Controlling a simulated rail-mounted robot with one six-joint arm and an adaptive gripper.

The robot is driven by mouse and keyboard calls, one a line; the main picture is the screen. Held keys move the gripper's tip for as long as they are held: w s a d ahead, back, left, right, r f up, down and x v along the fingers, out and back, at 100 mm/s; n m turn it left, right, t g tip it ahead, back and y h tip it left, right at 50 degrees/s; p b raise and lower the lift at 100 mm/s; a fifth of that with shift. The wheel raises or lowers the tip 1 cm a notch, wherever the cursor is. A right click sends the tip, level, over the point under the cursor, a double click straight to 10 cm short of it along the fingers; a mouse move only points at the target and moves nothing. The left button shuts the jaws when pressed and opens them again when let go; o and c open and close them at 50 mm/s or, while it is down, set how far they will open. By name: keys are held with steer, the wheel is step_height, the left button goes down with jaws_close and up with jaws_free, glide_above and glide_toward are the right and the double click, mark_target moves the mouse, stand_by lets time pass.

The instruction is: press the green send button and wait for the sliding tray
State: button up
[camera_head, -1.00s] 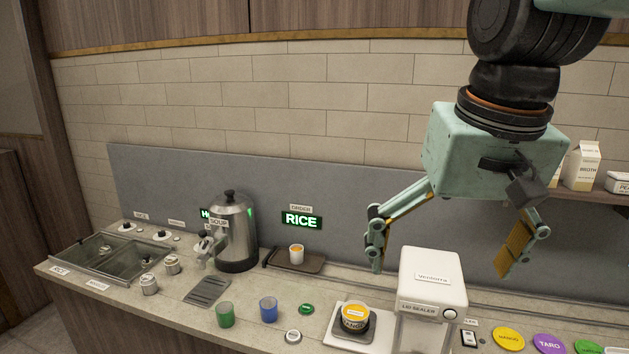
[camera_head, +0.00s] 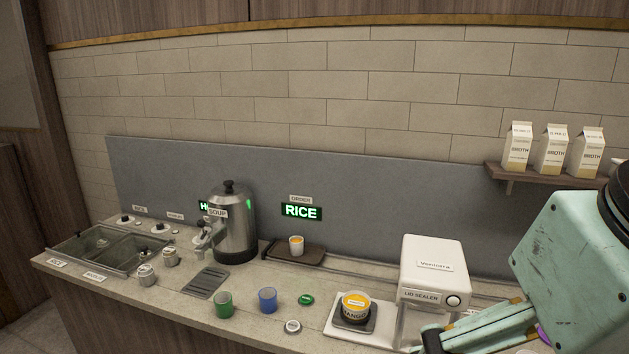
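The green button (camera_head: 306,299) is a small round disc on the counter, right of the blue cup; its lettering is too small to read. A dark tray (camera_head: 318,257) lies at the back of the counter below the ORDER sign and the lit RICE sign (camera_head: 301,211). A small white cup (camera_head: 296,245) with orange contents stands on it. My gripper (camera_head: 432,341) is at the lower right, in front of the lid sealer, its fingers pointing left. It is well right of the green button and not touching it. The fingers overlap and are partly cut off, so their opening is unclear.
The white lid sealer (camera_head: 432,262) stands beside my gripper. A mango-labelled cup (camera_head: 355,307) sits on a plate left of it. Green (camera_head: 223,304) and blue (camera_head: 268,299) cups and a white disc (camera_head: 293,327) stand near the button. A steel soup urn (camera_head: 235,225) is farther left.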

steer(key=shift+s+f, duration=0.2)
steer(key=shift+s, duration=0.1)
steer(key=shift+c, duration=0.4)
